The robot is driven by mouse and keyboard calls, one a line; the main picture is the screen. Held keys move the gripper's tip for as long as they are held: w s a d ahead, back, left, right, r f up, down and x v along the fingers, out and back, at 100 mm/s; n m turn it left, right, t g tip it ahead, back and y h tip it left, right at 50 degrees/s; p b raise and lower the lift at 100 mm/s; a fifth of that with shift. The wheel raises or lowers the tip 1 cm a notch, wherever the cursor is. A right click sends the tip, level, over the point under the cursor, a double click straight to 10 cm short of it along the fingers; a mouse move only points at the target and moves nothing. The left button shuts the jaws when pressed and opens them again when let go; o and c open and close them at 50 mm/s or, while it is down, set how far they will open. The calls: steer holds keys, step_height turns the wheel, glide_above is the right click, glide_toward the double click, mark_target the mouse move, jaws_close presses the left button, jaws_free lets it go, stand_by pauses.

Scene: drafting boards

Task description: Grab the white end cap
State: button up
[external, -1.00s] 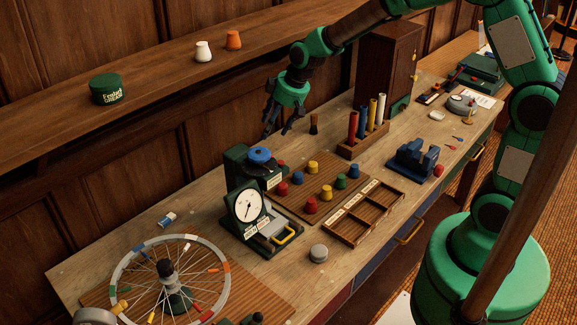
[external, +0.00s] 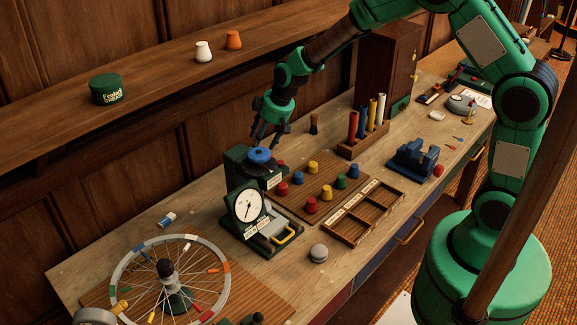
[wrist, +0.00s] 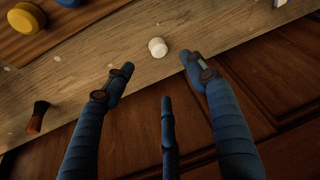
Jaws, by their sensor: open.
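The white end cap (wrist: 157,47) is a small white cylinder on the wooden bench near its wall-side edge in the wrist view. It lies just beyond my fingertips, roughly between the two outer fingers and closer to the right one. I cannot make it out in the external view, where my gripper or the green gauge device may hide it. My gripper (wrist: 157,64) has its dark blue fingers spread, with nothing between them. In the external view my gripper (external: 267,136) points down above the back of the bench, close behind the blue-topped device.
A dark brush (wrist: 37,117) stands to the left in the wrist view. A yellow knob (wrist: 25,17) sits on a board at upper left. The wall panel (wrist: 270,80) borders the bench. The green gauge device (external: 249,207) and pegboard (external: 317,190) stand near my gripper.

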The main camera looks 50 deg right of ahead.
steer(key=x, duration=0.7)
steer(key=shift+f+b, duration=0.15)
steer(key=shift+b, duration=0.2)
steer(key=shift+b+x, duration=0.4)
steer(key=shift+x, duration=2.25)
steer(key=c, duration=1.3)
